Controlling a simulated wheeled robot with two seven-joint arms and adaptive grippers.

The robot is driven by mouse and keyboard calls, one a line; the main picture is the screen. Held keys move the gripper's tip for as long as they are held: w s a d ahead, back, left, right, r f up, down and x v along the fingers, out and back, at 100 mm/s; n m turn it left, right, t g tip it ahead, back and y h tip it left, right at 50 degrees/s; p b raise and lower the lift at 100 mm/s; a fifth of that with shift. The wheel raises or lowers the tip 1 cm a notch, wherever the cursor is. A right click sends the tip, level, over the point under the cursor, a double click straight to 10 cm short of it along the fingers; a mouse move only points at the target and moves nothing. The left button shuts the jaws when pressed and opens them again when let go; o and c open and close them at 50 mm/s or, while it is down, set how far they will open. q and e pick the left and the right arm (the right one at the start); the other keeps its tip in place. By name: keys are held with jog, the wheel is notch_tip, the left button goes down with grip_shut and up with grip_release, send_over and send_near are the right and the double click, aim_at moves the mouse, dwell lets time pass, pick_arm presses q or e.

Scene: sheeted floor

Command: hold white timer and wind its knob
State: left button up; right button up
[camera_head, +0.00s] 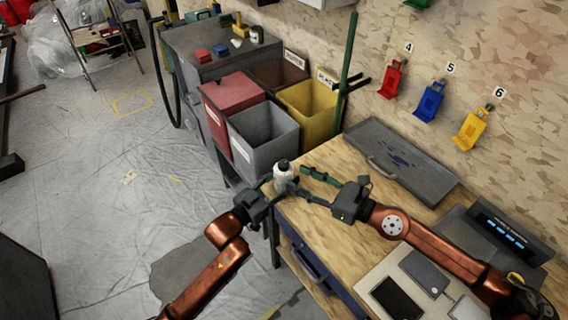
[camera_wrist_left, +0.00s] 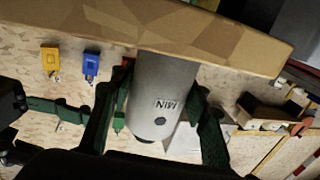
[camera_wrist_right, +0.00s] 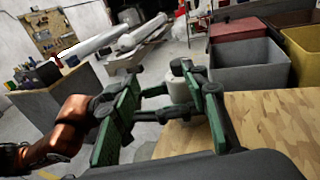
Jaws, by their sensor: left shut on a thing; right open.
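The white timer (camera_head: 283,174) is a small upright cylinder with a dark top, above the workbench's front left corner in the head view. My left gripper (camera_head: 276,184) is shut around its body. The left wrist view shows the timer's side (camera_wrist_left: 165,88) with "MIN" lettering, between the green fingers; its knob is not clear there. My right gripper (camera_head: 298,180) is open, coming from the right with its fingers spread toward the timer. In the right wrist view the timer (camera_wrist_right: 179,88) appears in the gap between the right fingers; I cannot tell whether they touch it.
The wooden workbench (camera_head: 325,222) lies under my right arm, with a grey tray (camera_head: 420,175) at its back and a pale panel (camera_head: 385,270) with dark plates at the right. Grey (camera_head: 262,148), red and yellow bins stand just behind the timer. The floor at left is mostly open.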

aim_at(288, 166)
jog(key=w+a, duration=0.1)
jog(key=w, duration=0.1)
jog(key=w+a+f+m+t, duration=0.1)
jog(key=w+a, duration=0.1)
jog(key=w+a+t, duration=0.1)
jog(key=w+a, duration=0.1)
jog(key=w, duration=0.1)
jog(key=shift+f+h, duration=0.2)
jog(key=shift+h, duration=0.2)
dwell(0.3)
jog(key=shift+c, duration=0.3)
grip_shut()
